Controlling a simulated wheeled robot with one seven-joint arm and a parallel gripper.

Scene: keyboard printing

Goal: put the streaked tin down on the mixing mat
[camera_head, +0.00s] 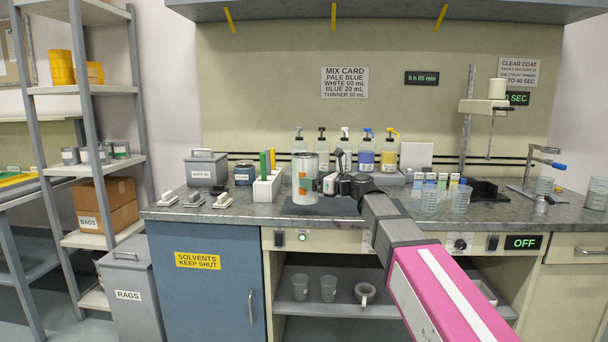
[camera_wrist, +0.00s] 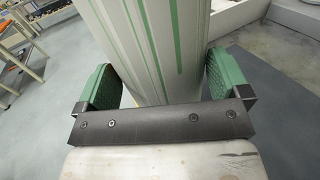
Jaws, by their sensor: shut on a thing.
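The streaked tin (camera_head: 305,179) is pale with green streaks and an orange patch. It stands upright over the dark mixing mat (camera_head: 345,208) on the bench. I cannot tell whether its base touches the mat. My gripper (camera_head: 326,184) reaches in from the right and is shut on the tin. In the wrist view the tin (camera_wrist: 152,45) fills the space between the green finger pads of my gripper (camera_wrist: 155,85). Its lower end is hidden there. My forearm covers part of the mat's right side.
A white rack (camera_head: 267,189) with coloured upright items stands close left of the tin. Several pump bottles (camera_head: 366,155) stand behind it. Clear cups (camera_head: 430,198) stand to the right. Brushes or scrapers (camera_head: 195,199) lie at the bench's left, with bare bench between.

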